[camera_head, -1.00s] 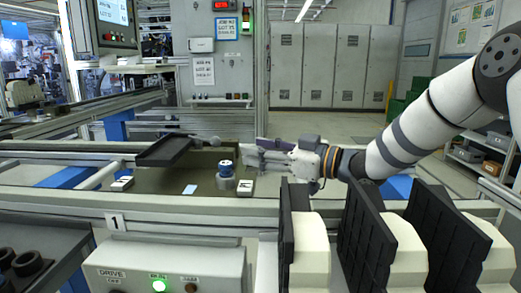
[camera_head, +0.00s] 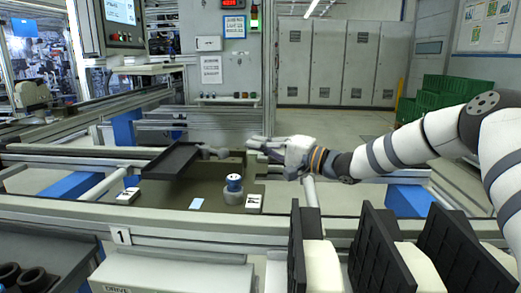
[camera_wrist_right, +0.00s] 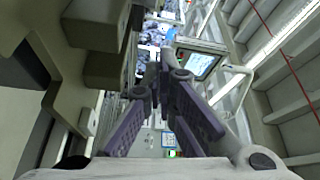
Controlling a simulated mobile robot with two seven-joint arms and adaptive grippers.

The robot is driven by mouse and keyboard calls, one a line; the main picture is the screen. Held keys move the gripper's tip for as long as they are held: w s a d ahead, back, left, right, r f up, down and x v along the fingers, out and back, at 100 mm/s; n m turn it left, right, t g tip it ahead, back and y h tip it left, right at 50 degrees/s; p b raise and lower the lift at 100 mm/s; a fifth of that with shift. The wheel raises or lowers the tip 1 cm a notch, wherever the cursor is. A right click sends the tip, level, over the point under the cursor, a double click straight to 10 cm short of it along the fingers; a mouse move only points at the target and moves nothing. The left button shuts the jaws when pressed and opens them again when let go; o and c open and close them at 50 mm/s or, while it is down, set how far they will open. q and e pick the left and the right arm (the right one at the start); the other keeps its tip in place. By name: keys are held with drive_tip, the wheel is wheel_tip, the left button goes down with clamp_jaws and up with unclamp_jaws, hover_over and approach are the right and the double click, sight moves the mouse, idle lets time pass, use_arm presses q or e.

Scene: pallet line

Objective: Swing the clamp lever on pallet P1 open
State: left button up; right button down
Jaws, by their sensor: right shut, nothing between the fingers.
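The pallet (camera_head: 216,172), a brown plate, sits in the conveyor frame at the middle of the head view. It bears a blue-and-white cylinder on a grey round base (camera_head: 233,190) and a dark flat tray-like piece (camera_head: 172,161). A short grey bar with a rounded end (camera_head: 212,152), apparently the clamp lever, sticks out right of the dark piece. My right gripper (camera_head: 253,145) is shut and empty, right of the bar's end and apart from it in the picture; depth is unclear. Its fingers meet in the wrist view (camera_wrist_right: 160,72). My left gripper is out of view.
A conveyor rail with a "1" tag (camera_head: 120,236) runs across the front. Black upright panels with white blocks (camera_head: 318,262) stand at front right. A control post (camera_head: 222,60) stands behind. Green crates (camera_head: 440,97) are at back right.

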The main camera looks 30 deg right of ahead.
sight(239, 163)
drive_tip(key=x, duration=0.2)
drive_tip(key=f+x, duration=0.1)
drive_tip(key=x, duration=0.1)
drive_tip(key=shift+b, duration=0.4)
drive_tip(key=shift+s+a+r+p, duration=0.35)
drive_tip(key=shift+s+a, duration=0.15)
drive_tip(key=shift+a, duration=0.1)
drive_tip(key=shift+s+a+r+p, duration=0.2)
drive_tip(key=shift+s+a+p, duration=0.1)
drive_tip(key=shift+s+a, duration=0.2)
drive_tip(key=shift+s+a+f, duration=0.2)
drive_tip(key=shift+a+f, duration=0.1)
drive_tip(key=shift+a, duration=0.05)
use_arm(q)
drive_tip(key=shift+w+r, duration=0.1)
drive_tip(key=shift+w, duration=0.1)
use_arm(e)
drive_tip(key=shift+f, duration=0.15)
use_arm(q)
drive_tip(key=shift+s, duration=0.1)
use_arm(e)
drive_tip(key=shift+w, duration=0.1)
